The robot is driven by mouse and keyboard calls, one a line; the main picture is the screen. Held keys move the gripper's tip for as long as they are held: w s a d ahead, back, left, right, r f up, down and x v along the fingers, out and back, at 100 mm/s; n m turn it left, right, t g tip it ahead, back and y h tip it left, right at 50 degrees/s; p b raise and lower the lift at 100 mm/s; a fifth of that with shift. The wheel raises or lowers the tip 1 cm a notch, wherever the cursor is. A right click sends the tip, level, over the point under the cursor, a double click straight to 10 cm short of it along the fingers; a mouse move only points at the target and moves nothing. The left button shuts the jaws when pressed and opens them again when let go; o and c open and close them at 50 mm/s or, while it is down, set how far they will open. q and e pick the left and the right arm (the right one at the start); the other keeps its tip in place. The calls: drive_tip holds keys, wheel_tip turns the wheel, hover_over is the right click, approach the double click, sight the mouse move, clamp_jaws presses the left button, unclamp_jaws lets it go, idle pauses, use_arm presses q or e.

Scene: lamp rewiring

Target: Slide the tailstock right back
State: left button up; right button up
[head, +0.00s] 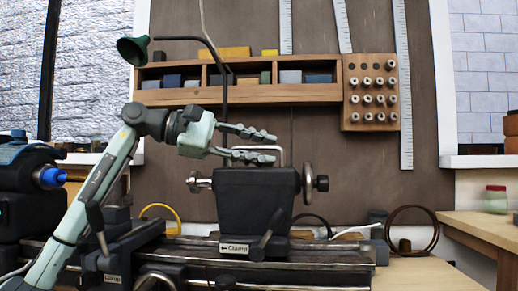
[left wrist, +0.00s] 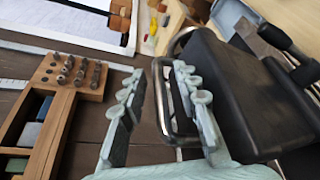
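The tailstock (head: 256,192) is a black block on the lathe bed, with a handwheel (head: 308,184) at its right and a metal spindle tip at its left. A bent metal handle (head: 282,153) rises from its top. A "Clamp" label (head: 234,248) with a left arrow and a dark lever (head: 268,236) are at its base. My left gripper (head: 264,145) is open above the tailstock, fingers pointing right. In the left wrist view the gripper (left wrist: 160,82) has the handle (left wrist: 160,100) close to its right finger; contact is unclear. The tailstock body (left wrist: 240,90) lies right of it.
The bed rails (head: 200,258) run left and right under the tailstock. A second lever (head: 97,222) stands on the left of the bed. A wooden rack (head: 270,95) hangs on the wall behind. A brown belt loop (head: 412,208) and wooden bench (head: 480,226) are at the right.

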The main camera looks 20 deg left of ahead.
use_arm(q)
drive_tip(key=shift+a, duration=0.1)
drive_tip(key=v, duration=1.2)
drive_tip(key=shift+s+f, duration=0.1)
drive_tip(key=shift+s, duration=0.05)
